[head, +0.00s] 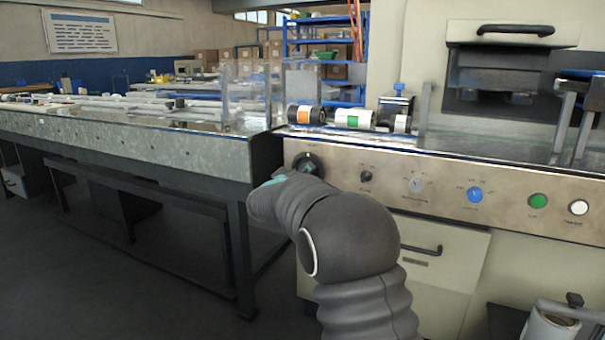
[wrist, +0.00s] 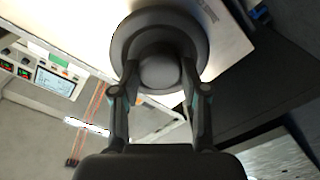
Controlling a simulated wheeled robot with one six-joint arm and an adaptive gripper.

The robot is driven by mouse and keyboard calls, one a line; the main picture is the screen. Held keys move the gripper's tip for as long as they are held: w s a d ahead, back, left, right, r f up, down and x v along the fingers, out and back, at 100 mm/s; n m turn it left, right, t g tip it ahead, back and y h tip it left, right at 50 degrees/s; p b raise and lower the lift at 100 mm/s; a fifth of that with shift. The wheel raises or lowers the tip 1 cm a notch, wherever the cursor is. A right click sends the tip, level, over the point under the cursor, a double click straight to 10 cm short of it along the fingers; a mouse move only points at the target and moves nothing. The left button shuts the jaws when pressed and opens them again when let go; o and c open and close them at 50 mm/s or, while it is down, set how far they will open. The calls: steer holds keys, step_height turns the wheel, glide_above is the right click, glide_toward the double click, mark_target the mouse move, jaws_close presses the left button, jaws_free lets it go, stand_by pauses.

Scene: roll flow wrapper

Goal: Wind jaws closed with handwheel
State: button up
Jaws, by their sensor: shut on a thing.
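The handwheel (head: 307,161) is a dark round wheel at the left end of the machine's front panel. In the wrist view its dark grey disc and rounded hub (wrist: 160,72) fill the upper middle. My gripper (wrist: 160,85) has one finger on each side of the hub and is shut on it. In the head view my dark grey arm hides most of the gripper and covers the lower edge of the wheel. I cannot make out the machine's jaws that the wheel moves.
Right of the wheel, the panel carries small knobs (head: 366,176), a blue button (head: 474,194), a green button (head: 538,201) and a white button (head: 578,208). Rolls (head: 353,119) lie on the ledge above. A long metal table (head: 150,145) stands at left. Floor (head: 100,270) is clear at lower left.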

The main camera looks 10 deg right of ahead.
steer(key=shift+f+n+g+h+b, duration=0.2)
steer(key=shift+n+b, duration=0.85)
steer(key=shift+n, duration=7.9)
steer(key=shift+n+g+h+b, duration=0.25)
steer(key=shift+n+b, duration=0.8)
steer(key=shift+n, duration=7.9)
steer(key=o, duration=1.1)
steer(key=shift+o, duration=0.2)
